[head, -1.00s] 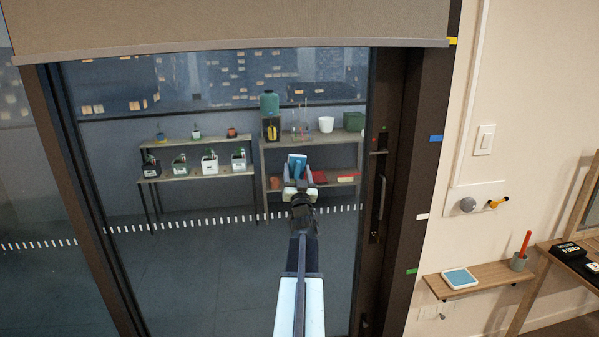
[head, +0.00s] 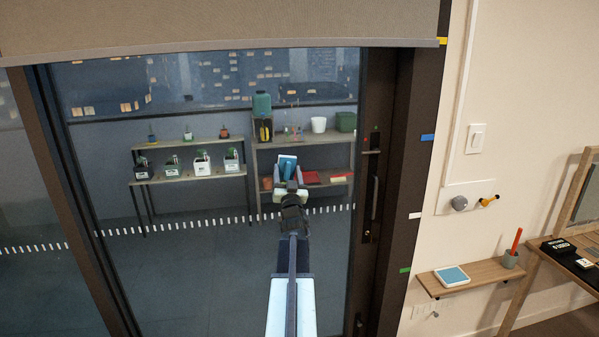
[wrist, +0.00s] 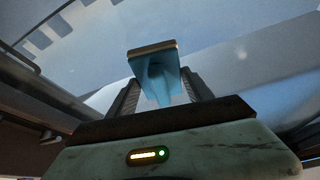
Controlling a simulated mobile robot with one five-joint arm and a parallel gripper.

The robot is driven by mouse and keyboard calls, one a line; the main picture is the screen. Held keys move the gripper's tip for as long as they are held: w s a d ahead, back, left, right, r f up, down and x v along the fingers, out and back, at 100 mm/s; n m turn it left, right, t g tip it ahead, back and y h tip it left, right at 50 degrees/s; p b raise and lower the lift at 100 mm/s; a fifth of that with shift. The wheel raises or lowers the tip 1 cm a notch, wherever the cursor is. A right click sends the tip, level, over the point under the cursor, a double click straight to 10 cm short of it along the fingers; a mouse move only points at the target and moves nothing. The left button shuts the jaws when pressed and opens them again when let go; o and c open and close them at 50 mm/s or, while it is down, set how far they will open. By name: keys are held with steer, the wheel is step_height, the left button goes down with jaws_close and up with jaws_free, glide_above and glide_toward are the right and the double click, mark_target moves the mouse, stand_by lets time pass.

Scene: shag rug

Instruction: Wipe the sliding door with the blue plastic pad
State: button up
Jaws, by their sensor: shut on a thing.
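The blue pad (head: 287,166) has a handle and a flat, pale-edged face. My gripper (head: 288,184) is shut on the pad's handle. In the wrist view the blue pad (wrist: 153,68) stands between the two fingers of my gripper (wrist: 160,95), with its flat side away from the gripper. The glass sliding door (head: 200,270) fills the middle of the head view, and the pad lies in front of its middle right part. I cannot tell whether the pad touches the glass.
The door's dark frame with a handle (head: 374,197) is to the right. A blind (head: 220,30) covers the top. Shelves with pots (head: 201,165) show through the glass. A wall shelf (head: 480,275) holds a blue-and-white tile-like thing (head: 451,276) and a cup (head: 510,259).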

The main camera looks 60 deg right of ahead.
mark_target(256, 166)
steer(key=shift+w+a, duration=0.7)
steer(key=shift+w, duration=0.3)
steer(key=shift+w+a, duration=0.7)
steer(key=shift+w, duration=0.35)
steer(key=shift+w+a, duration=0.7)
steer(key=shift+w, duration=0.3)
steer(key=shift+w, duration=0.1)
steer(key=shift+w+a+r, duration=0.1)
steer(key=shift+w+a, duration=0.4)
steer(key=shift+w, duration=0.25)
steer(key=shift+w+a+r, duration=0.1)
steer(key=shift+w+a, duration=0.4)
steer(key=shift+w, duration=0.2)
steer(key=shift+s, duration=0.1)
steer(key=shift+s+a+f, duration=0.1)
steer(key=shift+a+f, duration=0.05)
steer(key=shift+a, duration=0.15)
steer(key=shift+s+a, duration=0.8)
steer(key=shift+a, duration=0.25)
steer(key=shift+s+a, duration=0.75)
steer(key=shift+a, duration=0.3)
